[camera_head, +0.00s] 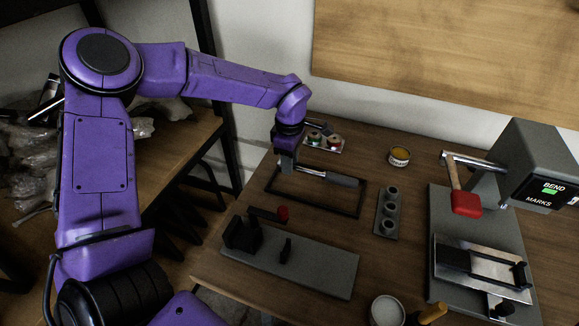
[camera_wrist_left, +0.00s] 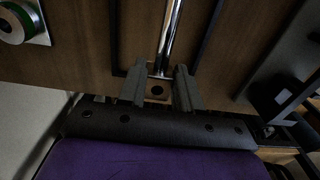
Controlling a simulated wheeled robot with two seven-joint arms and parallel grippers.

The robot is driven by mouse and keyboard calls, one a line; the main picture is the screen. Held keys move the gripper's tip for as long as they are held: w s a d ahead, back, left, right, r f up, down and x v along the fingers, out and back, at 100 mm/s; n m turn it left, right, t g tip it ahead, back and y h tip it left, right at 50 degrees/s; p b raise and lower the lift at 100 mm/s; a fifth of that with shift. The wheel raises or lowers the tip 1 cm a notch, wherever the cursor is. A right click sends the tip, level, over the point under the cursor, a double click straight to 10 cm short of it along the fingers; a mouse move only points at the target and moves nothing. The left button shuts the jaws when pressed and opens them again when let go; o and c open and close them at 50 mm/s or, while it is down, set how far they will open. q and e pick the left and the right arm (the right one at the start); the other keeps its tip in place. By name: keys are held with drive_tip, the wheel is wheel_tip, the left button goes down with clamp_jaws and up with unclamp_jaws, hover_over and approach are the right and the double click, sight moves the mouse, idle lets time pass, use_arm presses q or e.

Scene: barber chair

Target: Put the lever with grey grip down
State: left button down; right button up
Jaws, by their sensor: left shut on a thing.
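The lever, a shiny metal rod with a dark grey grip (camera_head: 342,180), lies over or just above a black rectangular frame outline (camera_head: 316,206) on the table. My left gripper (camera_head: 287,165) is at the rod's left end, away from the grip. In the left wrist view, the fingers of my left gripper (camera_wrist_left: 160,88) stand either side of the flat end piece with a hole, and the metal rod (camera_wrist_left: 168,38) runs away from them. The grey grip is outside that view. I cannot tell whether the lever touches the table. My right gripper is not in view.
A grey base with a red-knobbed crank (camera_head: 310,268) lies in front. A grey block with several round sockets (camera_head: 386,214) stands to the right. Farther right is a bending machine (camera_head: 545,160) with a red-ended lever (camera_head: 466,203). Spools (camera_head: 323,139) and a small tin (camera_head: 399,156) sit behind.

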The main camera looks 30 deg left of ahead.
use_arm(q)
drive_tip(key=f, duration=0.4)
drive_tip(key=shift+w+a, duration=0.25)
drive_tip(key=shift+a, duration=0.05)
drive_tip(key=shift+s, duration=0.1)
drive_tip(key=c, duration=0.8)
unclamp_jaws()
drive_tip(key=shift+f, duration=0.1)
wheel_tip(320, 180, up, 12)
drive_tip(key=shift+r, duration=0.2)
